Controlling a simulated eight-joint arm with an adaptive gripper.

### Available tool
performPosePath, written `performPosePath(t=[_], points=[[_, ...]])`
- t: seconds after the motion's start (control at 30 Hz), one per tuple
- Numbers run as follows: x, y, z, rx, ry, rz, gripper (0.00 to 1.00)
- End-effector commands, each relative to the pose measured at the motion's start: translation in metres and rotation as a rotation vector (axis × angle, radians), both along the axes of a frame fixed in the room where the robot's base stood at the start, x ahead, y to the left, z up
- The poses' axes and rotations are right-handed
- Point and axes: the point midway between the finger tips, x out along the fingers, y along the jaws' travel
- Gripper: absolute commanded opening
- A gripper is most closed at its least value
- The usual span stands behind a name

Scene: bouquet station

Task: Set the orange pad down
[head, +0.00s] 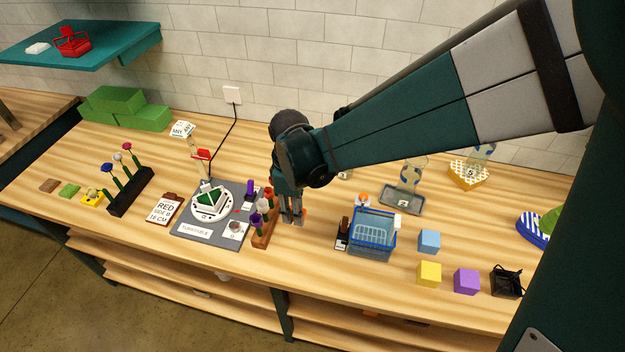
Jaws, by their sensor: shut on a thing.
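My gripper (294,219) points down just above or at the wooden table, right of the wooden flower rack. It is shut on the orange pad (304,213), of which only a small orange part shows beside the fingers. The rest of the pad is hidden by the fingers. I cannot tell whether the pad touches the table top (300,270).
The brown rack (265,239) with several flowers stands close on the left, beside a grey turntable mat (190,238). A blue basket (373,235) and a dark-brown item (343,233) stand to the right. Bare table lies in front of my gripper.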

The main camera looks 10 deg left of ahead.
Motion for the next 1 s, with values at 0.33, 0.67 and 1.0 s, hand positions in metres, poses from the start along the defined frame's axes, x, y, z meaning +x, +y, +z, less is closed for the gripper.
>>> performPosePath(t=[0.33,0.67,1.0], points=[[0.0,0.0,-0.025,0.0,0.0,0.0,0.14],[0.0,0.0,-0.056,0.0,0.0,0.0,0.14],[0.0,0.0,-0.058,0.0,0.0,0.0,0.14]])
